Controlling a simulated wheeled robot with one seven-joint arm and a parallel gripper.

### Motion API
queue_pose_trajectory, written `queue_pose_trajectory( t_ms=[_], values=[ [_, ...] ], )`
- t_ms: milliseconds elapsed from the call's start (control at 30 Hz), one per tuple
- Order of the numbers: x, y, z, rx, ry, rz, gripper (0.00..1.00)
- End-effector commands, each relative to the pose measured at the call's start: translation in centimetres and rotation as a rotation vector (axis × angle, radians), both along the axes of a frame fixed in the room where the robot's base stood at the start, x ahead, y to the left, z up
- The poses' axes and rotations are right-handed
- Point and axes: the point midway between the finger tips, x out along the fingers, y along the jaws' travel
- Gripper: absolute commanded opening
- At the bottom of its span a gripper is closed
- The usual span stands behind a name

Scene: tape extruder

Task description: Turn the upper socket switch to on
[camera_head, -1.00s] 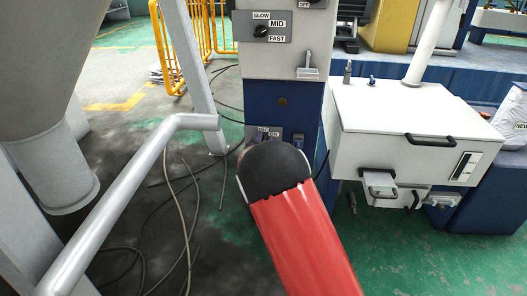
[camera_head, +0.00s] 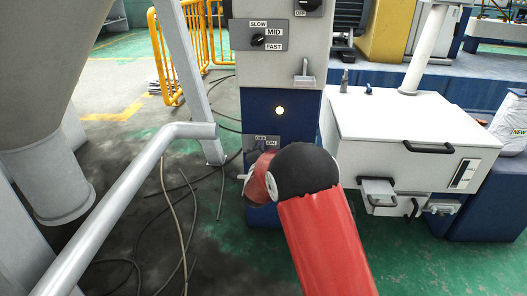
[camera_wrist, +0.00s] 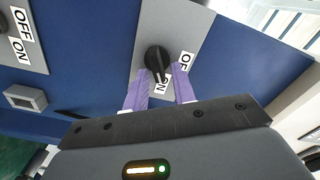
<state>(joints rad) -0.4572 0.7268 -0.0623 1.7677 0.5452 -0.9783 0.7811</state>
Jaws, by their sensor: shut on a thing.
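A black rotary knob (camera_wrist: 157,60) sits on a grey plate (camera_wrist: 172,22) with OFF and ON labels in the wrist view. My gripper (camera_wrist: 163,76) has its purple fingers shut on the knob, one on each side. A pale line on the knob points toward the ON label, which is partly covered by the fingers. In the head view the OFF/ON plate (camera_head: 261,140) is on the blue front of the column, and my red arm's black joint hides the knob there. A round lamp (camera_head: 280,111) above the plate glows.
A second OFF/ON plate (camera_wrist: 20,40) and a grey socket (camera_wrist: 25,98) lie at left in the wrist view. In the head view, a grey rail (camera_head: 140,185) stands left, a white box (camera_head: 415,130) right, and cables (camera_head: 178,230) lie on the floor.

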Motion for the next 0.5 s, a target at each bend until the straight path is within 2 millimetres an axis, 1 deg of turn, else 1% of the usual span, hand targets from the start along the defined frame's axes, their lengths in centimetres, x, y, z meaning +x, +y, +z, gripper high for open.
queue_pose_trajectory(
  t_ms=[300, 333, 367, 500],
  values=[
    [-0.06, 0.09, -0.17, 0.001, 0.003, 0.002, 0.03],
    [-0.06, 0.09, -0.17, 0.001, 0.003, 0.002, 0.3],
    [-0.06, 0.09, -0.17, 0.0, 0.003, 0.002, 0.33],
    [-0.04, 0.06, -0.11, 0.0, 0.003, 0.001, 0.33]
  ],
)
